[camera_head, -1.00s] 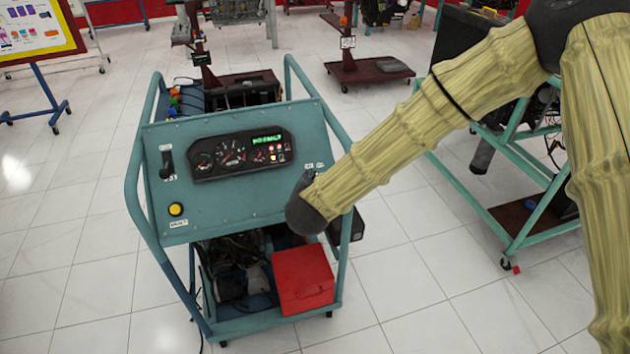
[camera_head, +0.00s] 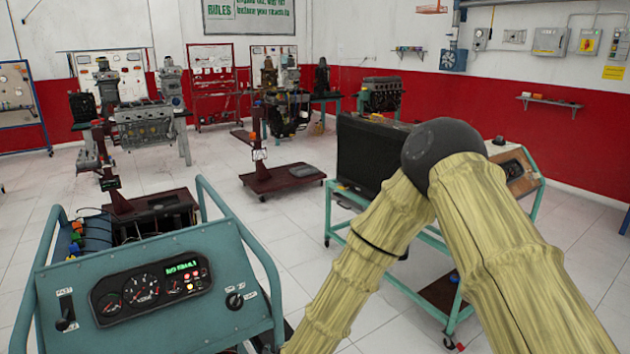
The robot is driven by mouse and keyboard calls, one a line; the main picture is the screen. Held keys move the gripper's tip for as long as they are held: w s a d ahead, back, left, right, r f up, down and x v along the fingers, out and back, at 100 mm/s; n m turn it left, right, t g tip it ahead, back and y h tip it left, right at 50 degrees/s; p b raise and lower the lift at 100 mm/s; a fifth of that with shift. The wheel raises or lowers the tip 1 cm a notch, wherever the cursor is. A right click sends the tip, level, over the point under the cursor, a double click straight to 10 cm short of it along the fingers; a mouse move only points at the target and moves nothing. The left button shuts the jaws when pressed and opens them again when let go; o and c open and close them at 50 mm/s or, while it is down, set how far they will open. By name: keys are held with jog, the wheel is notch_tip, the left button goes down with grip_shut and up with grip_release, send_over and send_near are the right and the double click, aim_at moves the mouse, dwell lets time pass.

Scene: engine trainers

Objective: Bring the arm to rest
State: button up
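My arm shows in the head view as two pale yellow, sleeved links that meet at a dark elbow at the right of the middle. One link runs down to the lower right edge, the other down and left to the bottom edge. My gripper is out of the picture, below the frame. The teal engine trainer (camera_head: 215,310) stands at the lower left. Its panel carries a gauge cluster (camera_head: 150,287) with a lit green display, a lever (camera_head: 66,313) at the left and a key switch (camera_head: 235,300) at the right.
A second teal trainer frame (camera_head: 327,215) with a dark radiator (camera_head: 365,155) stands behind my arm. A dark red wheeled stand (camera_head: 283,178) is at the middle, with open white floor (camera_head: 300,240) around it. Engines on stands line the red and white back wall.

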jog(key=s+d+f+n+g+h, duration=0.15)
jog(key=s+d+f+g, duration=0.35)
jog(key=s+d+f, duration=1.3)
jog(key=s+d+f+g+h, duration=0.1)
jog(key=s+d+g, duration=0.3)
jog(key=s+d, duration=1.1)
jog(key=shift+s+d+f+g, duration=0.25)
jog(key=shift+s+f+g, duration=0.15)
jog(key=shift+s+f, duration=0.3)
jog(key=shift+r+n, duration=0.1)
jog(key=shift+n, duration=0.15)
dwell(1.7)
